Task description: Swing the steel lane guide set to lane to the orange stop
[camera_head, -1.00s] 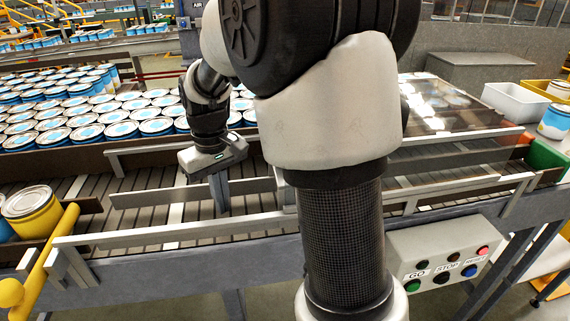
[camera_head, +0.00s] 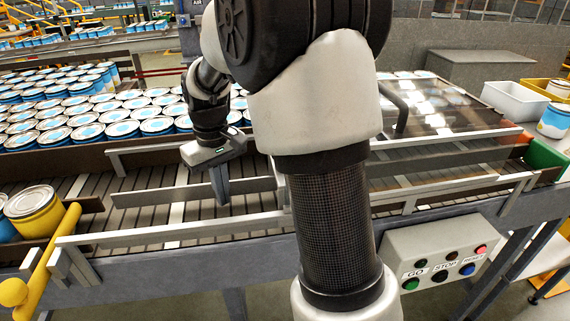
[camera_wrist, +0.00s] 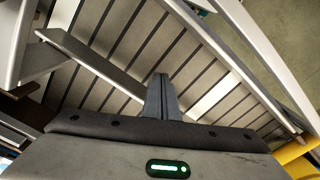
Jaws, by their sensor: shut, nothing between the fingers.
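The steel lane guide (camera_head: 160,194) is a long, thin grey bar above the slatted roller bed. It runs left to right, roughly along the lane, with its left end free in view. Its right end is partly hidden near my arm. My gripper (camera_head: 221,195) is shut, fingers pointing down, with nothing between them. It is on the near side of the guide, overlapping it in the head view. In the wrist view the guide (camera_wrist: 95,65) runs down to beside the closed fingers (camera_wrist: 161,85); I cannot tell whether they touch. I cannot make out an orange stop.
A front rail (camera_head: 160,234) borders the rollers. A yellow bar (camera_head: 52,255) and yellow can (camera_head: 33,212) stand at left. Blue-and-white cans (camera_head: 120,128) crowd the bed behind. A button box (camera_head: 440,255) hangs at front right. A clear cover (camera_head: 440,105) lies at right.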

